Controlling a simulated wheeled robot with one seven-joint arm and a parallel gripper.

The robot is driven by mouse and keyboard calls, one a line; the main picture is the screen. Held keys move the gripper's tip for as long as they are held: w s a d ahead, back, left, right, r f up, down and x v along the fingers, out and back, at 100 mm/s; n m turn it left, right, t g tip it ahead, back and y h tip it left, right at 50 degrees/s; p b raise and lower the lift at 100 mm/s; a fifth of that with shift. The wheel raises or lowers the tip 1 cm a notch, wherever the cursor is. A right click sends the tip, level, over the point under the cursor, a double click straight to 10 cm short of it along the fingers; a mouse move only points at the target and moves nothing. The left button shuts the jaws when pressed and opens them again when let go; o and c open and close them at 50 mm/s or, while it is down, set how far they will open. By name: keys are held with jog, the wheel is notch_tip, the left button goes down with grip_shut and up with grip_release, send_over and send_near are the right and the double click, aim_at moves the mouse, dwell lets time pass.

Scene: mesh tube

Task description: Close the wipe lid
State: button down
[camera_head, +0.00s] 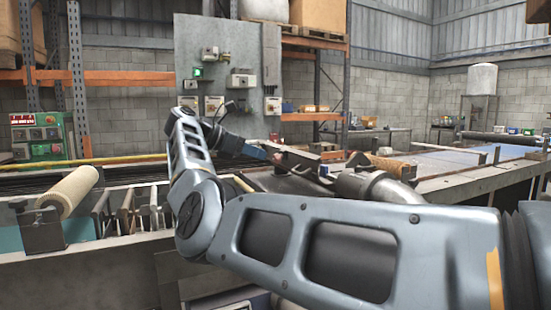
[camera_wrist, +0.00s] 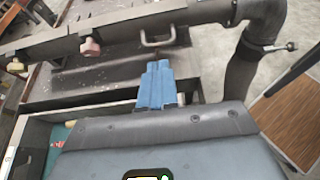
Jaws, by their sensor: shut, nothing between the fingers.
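No wipe container or wipe lid can be made out with certainty in either view. My gripper (camera_wrist: 158,68) shows in the wrist view with its blue fingers together and nothing between them. It points at a grey metal machine surface (camera_wrist: 95,82) with pale specks. A metal loop handle (camera_wrist: 158,43) stands just beyond the fingertips, apart from them. In the head view my blue fingers (camera_head: 255,152) are small, over the machine bench behind my arm, and what lies right under them is partly hidden.
A thick grey pipe (camera_wrist: 255,40) bends down at the right of the wrist view. Two knobs, one pinkish (camera_wrist: 90,48), sit at its left. In the head view a beige roller (camera_head: 72,190) lies at left and a blue-topped table (camera_head: 450,160) at right.

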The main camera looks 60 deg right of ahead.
send_near(308, 161)
notch_tip(308, 161, down, 4)
jog(key=d, duration=0.1)
jog(key=s+d+r, duration=0.1)
jog(key=s+d, duration=0.1)
jog(key=shift+d+r+p, duration=0.15)
jog(key=shift+r+p, duration=0.15)
jog(key=shift+p, duration=0.1)
jog(key=shift+s+d+r, duration=0.15)
jog(key=shift+s+d, duration=0.1)
jog(key=shift+d, duration=0.1)
jog(key=shift+s+r, duration=0.1)
jog(key=shift+r, duration=0.05)
